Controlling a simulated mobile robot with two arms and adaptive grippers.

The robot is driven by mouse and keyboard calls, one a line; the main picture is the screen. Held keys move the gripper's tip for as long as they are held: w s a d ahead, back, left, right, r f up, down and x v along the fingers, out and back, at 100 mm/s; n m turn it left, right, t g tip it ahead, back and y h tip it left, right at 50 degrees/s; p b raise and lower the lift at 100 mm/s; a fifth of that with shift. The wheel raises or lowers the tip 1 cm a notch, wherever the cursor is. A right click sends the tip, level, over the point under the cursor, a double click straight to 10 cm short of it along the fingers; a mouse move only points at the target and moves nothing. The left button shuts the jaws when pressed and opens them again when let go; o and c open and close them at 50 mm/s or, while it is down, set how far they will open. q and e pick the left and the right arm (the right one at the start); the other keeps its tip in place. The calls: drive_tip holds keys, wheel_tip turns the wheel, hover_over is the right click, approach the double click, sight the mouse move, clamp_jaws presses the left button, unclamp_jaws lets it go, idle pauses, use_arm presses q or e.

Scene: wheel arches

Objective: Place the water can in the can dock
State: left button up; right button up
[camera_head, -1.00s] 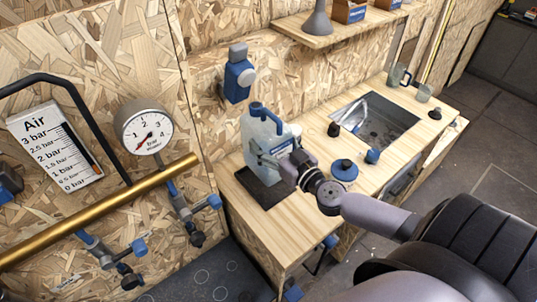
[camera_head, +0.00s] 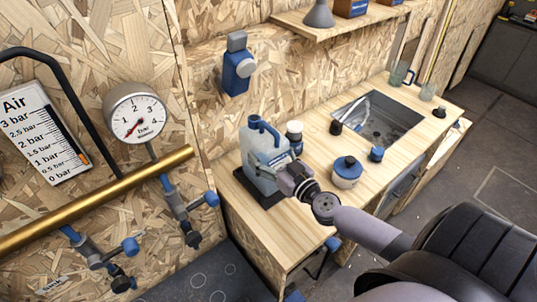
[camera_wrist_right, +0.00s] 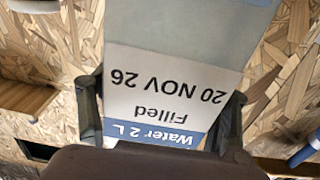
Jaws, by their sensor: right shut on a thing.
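The water can (camera_head: 256,165) is a pale translucent blue jug with a blue handle and cap. It stands upright over the can dock (camera_head: 272,204), a flat black tray at the counter's left end. I cannot tell whether its base touches the tray. My right gripper (camera_head: 283,172) is shut on the can from the front right. In the right wrist view the fingers (camera_wrist_right: 160,115) flank the can (camera_wrist_right: 175,60), and its label reads "Water 2 L, Filled, 20 NOV 26" upside down. My left gripper is not in view.
A sink (camera_head: 378,122) lies farther back. A gauge (camera_head: 138,114) and brass pipe (camera_head: 100,200) are at left.

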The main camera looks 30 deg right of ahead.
drive_tip(key=o, duration=2)
drive_tip(key=shift+f, duration=0.1)
drive_tip(key=s+b, duration=0.1)
drive_tip(key=s, duration=0.3)
drive_tip(key=s+b, duration=0.1)
drive_tip(key=s, duration=0.3)
drive_tip(key=s+b, duration=0.1)
drive_tip(key=s, duration=0.3)
drive_tip(key=shift+s+d, duration=0.1)
drive_tip(key=shift+d, duration=0.2)
